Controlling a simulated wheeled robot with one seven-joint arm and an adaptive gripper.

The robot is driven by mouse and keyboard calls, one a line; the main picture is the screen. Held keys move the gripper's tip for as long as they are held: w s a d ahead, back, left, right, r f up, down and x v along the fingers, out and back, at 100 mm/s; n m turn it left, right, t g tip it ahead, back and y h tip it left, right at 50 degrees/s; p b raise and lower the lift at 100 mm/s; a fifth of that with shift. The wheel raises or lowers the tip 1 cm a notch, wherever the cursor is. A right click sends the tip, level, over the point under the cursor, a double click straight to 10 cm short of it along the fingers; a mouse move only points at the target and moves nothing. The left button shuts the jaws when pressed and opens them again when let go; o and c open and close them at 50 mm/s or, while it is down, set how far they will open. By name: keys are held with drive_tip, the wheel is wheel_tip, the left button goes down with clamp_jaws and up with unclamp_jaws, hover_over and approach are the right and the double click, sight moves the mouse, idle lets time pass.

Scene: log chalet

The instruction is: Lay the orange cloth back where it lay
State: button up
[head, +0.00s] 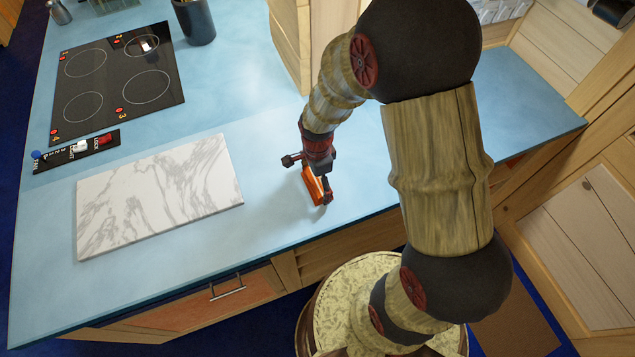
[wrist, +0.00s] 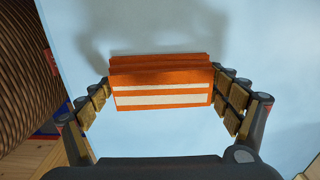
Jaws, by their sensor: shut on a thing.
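The orange cloth (head: 314,188) is a small folded bundle at the blue counter, right of the marble board. In the wrist view the orange cloth (wrist: 162,84) shows two white stripes and spans the space between the fingers. My gripper (head: 318,186) points down at the counter and is shut on the cloth; its fingers also show on both sides of the cloth in the wrist view (wrist: 162,92). The cloth is close to the counter surface; I cannot tell whether it touches. My gripper hides part of it in the head view.
The blue counter (head: 270,225) is bare around the cloth. A white marble board (head: 160,195) lies to the left. A black cooktop (head: 118,80) and a dark cup (head: 195,20) are farther back. A wooden panel (head: 290,45) rises behind my gripper.

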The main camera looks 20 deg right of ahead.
drive_tip(key=o, duration=1.3)
drive_tip(key=shift+f, duration=0.15)
drive_tip(key=shift+o, duration=0.2)
wheel_tip(320, 180, up, 12)
drive_tip(key=p, duration=0.2)
wheel_tip(320, 180, up, 15)
drive_tip(key=n+t, duration=0.3)
drive_tip(key=n, duration=0.5)
hover_over(318, 181)
drive_tip(key=s, duration=0.5)
drive_tip(key=s+r+n+t, duration=0.2)
drive_tip(key=s+r+n, duration=0.6)
drive_tip(key=s+n, duration=0.1)
drive_tip(key=shift+a+n+t, duration=0.15)
drive_tip(key=shift+n+t, duration=0.15)
drive_tip(key=shift+n, duration=0.2)
drive_tip(key=shift+f, duration=0.15)
